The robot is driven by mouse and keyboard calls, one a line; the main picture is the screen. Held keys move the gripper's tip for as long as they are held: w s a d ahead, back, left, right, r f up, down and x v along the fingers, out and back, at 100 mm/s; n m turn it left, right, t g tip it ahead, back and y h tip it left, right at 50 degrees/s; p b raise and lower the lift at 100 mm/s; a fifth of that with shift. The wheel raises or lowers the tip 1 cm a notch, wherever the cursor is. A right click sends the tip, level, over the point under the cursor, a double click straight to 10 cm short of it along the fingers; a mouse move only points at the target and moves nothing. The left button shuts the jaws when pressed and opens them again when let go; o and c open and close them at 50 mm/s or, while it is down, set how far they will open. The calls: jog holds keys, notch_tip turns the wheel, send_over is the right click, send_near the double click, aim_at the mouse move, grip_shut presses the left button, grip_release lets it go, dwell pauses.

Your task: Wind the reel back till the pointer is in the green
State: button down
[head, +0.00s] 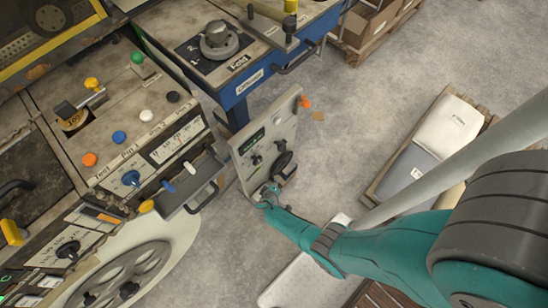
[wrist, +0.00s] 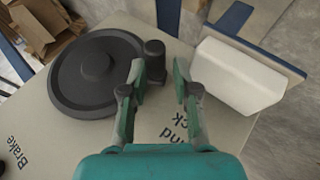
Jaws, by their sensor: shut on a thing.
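A black handwheel (wrist: 95,72) with an upright crank knob (wrist: 154,60) is mounted on a pale panel (wrist: 60,150). The panel lettering is partly covered; "nd" and "ck" show beside my gripper. My gripper (wrist: 158,78) has its two fingers on either side of the knob and is shut on it. In the head view my gripper (head: 270,192) is at the lower edge of the upright grey panel (head: 246,165), beside the black wheel (head: 283,160). A small dark display with green (head: 252,141) is on that panel. I cannot make out a pointer or green band.
A white block (wrist: 240,76) stands close right of my gripper. An orange knob (head: 305,102) sticks out at the panel's top corner. A worn control console (head: 110,125) is at left, a blue-framed bench (head: 262,75) behind.

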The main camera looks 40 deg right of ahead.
jog(key=shift+s+a+f, duration=0.35)
jog(key=shift+f, duration=0.15)
jog(key=c, duration=1)
grip_release()
jog(key=shift+w+d+r, duration=0.15)
jog(key=shift+w+r, duration=0.05)
jog(key=shift+w, duration=0.1)
jog(key=shift+r, duration=0.15)
